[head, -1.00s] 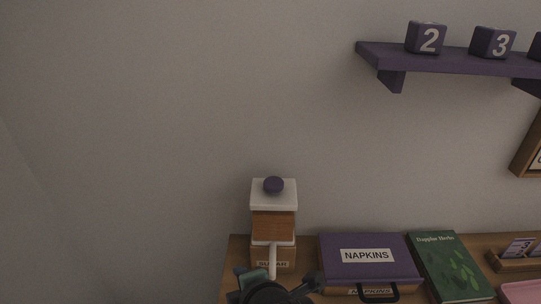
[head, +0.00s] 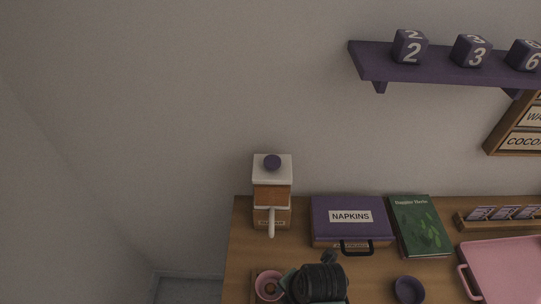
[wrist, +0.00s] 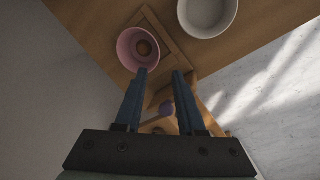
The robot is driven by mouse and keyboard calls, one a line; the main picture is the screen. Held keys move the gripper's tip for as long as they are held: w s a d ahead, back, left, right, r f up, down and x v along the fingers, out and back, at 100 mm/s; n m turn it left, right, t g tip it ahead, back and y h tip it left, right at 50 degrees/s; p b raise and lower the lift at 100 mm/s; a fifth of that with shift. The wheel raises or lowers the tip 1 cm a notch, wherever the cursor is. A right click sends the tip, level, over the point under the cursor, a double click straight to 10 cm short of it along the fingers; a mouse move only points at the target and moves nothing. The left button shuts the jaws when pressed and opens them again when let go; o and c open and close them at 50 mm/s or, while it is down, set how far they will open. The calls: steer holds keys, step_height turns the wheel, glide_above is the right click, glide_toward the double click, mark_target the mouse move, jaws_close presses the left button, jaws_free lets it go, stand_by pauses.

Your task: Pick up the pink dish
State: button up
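The pink dish (head: 269,286) is a small round bowl near the left end of the wooden counter, with something brown inside. In the head view, my dark wrist is just right of it and its lower edge is cut off by the frame. In the wrist view the pink dish (wrist: 125,52) lies beyond the tip of the left finger, left of the gap between the fingers. My gripper (wrist: 160,74) is open, with nothing held between its two blue fingers.
A dispenser with a purple knob (head: 272,190) stands behind the dish. A purple napkin case (head: 350,217), green book (head: 419,226), small purple bowl (head: 408,291) and pink tray (head: 505,262) are to the right. A pale bowl (wrist: 207,14) shows in the wrist view.

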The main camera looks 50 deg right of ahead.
mark_target(271, 288)
steer(key=shift+d+p+x, duration=0.15)
steer(key=shift+p+x, duration=0.15)
steer(key=shift+x, duration=1.45)
steer(key=shift+d+p+x, duration=0.2)
steer(key=shift+p+x, duration=0.1)
steer(key=shift+x, duration=1.45)
steer(key=shift+w, duration=0.1)
steer(key=shift+r, duration=0.1)
jaws_close()
